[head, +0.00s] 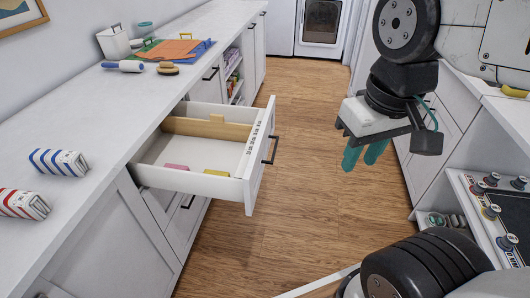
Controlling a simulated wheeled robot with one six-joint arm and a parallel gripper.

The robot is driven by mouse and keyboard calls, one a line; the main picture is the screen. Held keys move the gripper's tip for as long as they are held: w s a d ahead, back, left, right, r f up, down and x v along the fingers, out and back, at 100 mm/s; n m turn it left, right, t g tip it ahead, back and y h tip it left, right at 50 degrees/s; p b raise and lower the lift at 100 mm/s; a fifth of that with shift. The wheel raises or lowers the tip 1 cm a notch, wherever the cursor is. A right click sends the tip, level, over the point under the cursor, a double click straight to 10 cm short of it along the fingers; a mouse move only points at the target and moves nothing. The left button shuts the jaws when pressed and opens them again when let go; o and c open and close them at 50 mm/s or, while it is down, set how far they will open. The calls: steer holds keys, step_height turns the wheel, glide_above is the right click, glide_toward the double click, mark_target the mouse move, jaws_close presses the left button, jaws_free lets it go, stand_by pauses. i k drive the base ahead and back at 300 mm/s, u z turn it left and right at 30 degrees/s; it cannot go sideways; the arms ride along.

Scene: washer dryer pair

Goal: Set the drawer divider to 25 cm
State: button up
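A white drawer (190,184) stands pulled out from the left counter. A light wooden divider (193,127) with a raised tab lies across it towards its far side. A strip with dark scale marks (253,142) runs along the drawer's front top edge; its numbers are too small to read. A pink item (177,167) and a yellow item (216,172) lie in the nearer part. My gripper (363,158), with teal fingers pointing down, hangs right of the drawer, apart from it. A narrow gap shows between its fingers, and it holds nothing visible.
The left counter (108,105) carries striped packs (58,162), a blue-handled roller (124,66), a brush (168,69) and coloured sheets (170,49). A dark handle (271,150) sticks out from the drawer front. Wooden floor (300,215) is clear between the counters. A panel with knobs (490,210) stands right.

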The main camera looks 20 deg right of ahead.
mark_target(216, 128)
steer(key=z, duration=0.25)
steer(key=k, duration=0.3)
steer(key=u, duration=0.65)
steer(key=i, duration=1.2)
steer(key=z, duration=0.25)
